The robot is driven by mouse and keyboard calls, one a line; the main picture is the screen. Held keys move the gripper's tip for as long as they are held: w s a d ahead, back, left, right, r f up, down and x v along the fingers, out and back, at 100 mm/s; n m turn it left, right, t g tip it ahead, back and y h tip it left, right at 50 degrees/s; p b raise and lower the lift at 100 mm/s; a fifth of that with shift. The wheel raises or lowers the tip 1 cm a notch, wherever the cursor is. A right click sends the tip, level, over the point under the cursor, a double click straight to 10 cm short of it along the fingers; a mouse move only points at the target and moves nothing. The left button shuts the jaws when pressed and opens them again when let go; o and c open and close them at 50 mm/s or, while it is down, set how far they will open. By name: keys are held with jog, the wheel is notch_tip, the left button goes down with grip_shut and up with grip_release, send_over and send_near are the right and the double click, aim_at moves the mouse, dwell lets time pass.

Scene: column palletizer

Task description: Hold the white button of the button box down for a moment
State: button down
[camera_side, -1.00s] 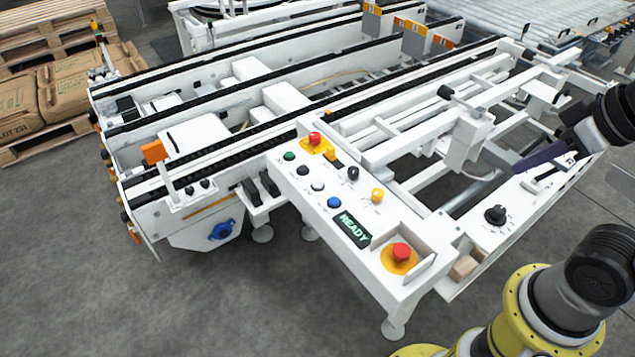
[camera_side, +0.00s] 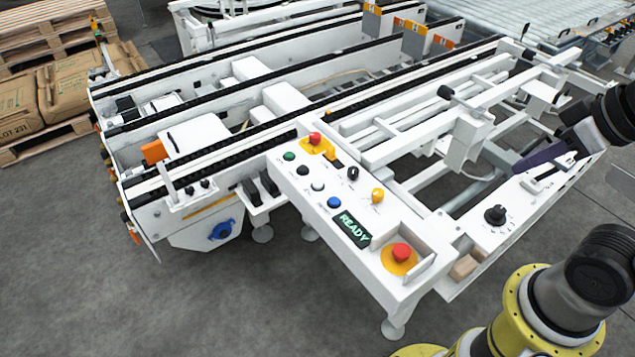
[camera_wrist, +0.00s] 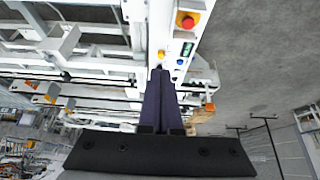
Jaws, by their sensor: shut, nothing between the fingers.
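The button box (camera_side: 300,207) is a long white panel in the middle of the side view. The white button (camera_side: 317,187) is a small pale cap on it, between a black button and the blue button (camera_side: 333,202). My gripper (camera_side: 518,168) is at the right of the side view, well apart from the white button. Its purple fingers are shut and empty. In the wrist view my gripper (camera_wrist: 160,72) points toward the box's buttons, with the blue button (camera_wrist: 180,61) just right of the tips. I cannot make out the white button there.
A lit READY display (camera_side: 352,229) and a red mushroom button (camera_side: 401,251) are on the panel's near end. A yellow button (camera_side: 377,195) and a second red button (camera_side: 314,139) are also there. A black knob (camera_side: 495,214) sits on the frame nearer my gripper.

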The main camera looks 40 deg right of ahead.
jog(key=shift+w, duration=0.1)
jog(key=w+a+r+m+t+y, duration=0.1)
jog(key=w+r+m+t, duration=0.2)
jog(key=w, duration=0.4)
jog(key=w+a+r+m+t, duration=0.1)
jog(key=w+r+t, duration=0.1)
jog(key=w+r, duration=0.5)
jog(key=w+a+f+m+t, duration=0.1)
jog(key=w+f, duration=0.1)
jog(key=w, duration=0.6)
jog(key=w+a+f+m, duration=0.1)
jog(key=w+f+m, duration=0.1)
jog(key=w, duration=0.5)
jog(key=w+a+f+m, duration=0.1)
jog(key=w+a+f, duration=0.3)
jog(key=w+f, duration=0.6)
notch_tip(320, 180, down, 15)
jog(key=s+a+g, duration=0.1)
jog(key=a+g, duration=0.1)
jog(key=shift+s+a, duration=0.15)
jog(key=shift+a, duration=0.2)
